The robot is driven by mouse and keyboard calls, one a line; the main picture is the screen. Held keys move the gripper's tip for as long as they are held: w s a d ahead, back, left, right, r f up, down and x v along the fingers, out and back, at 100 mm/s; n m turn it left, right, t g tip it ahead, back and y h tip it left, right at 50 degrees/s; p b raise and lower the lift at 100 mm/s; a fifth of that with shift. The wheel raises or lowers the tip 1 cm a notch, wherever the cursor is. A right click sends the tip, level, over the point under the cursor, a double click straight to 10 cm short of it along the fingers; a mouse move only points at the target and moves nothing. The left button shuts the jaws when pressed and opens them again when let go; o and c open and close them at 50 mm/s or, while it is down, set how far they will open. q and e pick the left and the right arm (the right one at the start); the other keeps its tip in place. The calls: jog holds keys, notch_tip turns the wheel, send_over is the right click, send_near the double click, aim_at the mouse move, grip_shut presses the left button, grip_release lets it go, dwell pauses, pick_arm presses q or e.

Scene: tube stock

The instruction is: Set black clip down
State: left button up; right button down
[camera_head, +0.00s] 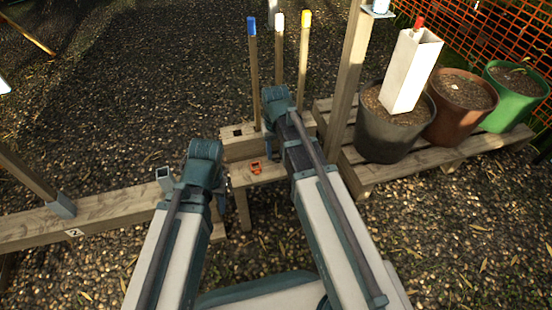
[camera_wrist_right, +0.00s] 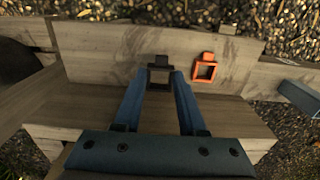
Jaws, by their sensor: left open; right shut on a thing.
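The black clip (camera_wrist_right: 158,74) is a small dark square frame with a tab, held between the fingertips of my right gripper (camera_wrist_right: 158,80) in the right wrist view. It is over the wooden bench (camera_wrist_right: 105,55); I cannot tell if it touches the wood. In the head view the right arm hides the black clip, and the right gripper (camera_head: 270,152) shows only in part beside the bench. An orange clip (camera_wrist_right: 205,71) lies on the bench to the right of the black one; it also shows in the head view (camera_head: 256,168). My left gripper (camera_head: 205,165) is open, its fingers mostly hidden.
Stakes with blue (camera_head: 252,26), white (camera_head: 279,20) and yellow (camera_head: 306,18) tops stand in a wooden block behind the bench. A pallet (camera_head: 370,182) with pots (camera_head: 393,138) and a white square tube (camera_head: 410,70) is at right. A beam (camera_head: 110,212) runs at left.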

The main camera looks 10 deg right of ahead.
aim_at(276, 165)
jog(key=shift+f+b, duration=1.55)
jog(key=shift+f, duration=0.2)
jog(key=shift+f, duration=0.2)
jog(key=shift+c, duration=2.4)
grip_release()
jog(key=shift+r, duration=0.1)
jog(key=shift+r, duration=0.1)
notch_tip(276, 165, up, 12)
jog(key=p, duration=1.2)
jog(key=s+a+n, duration=0.1)
jog(key=s+a, duration=0.4)
jog(key=s, duration=0.2)
jog(key=s+a+n+h, duration=0.1)
jog(key=s+a, duration=0.3)
jog(key=s, duration=0.4)
jog(key=shift+a+n, duration=0.35)
jog(key=shift+n, duration=0.35)
jog(key=shift+r, duration=0.15)
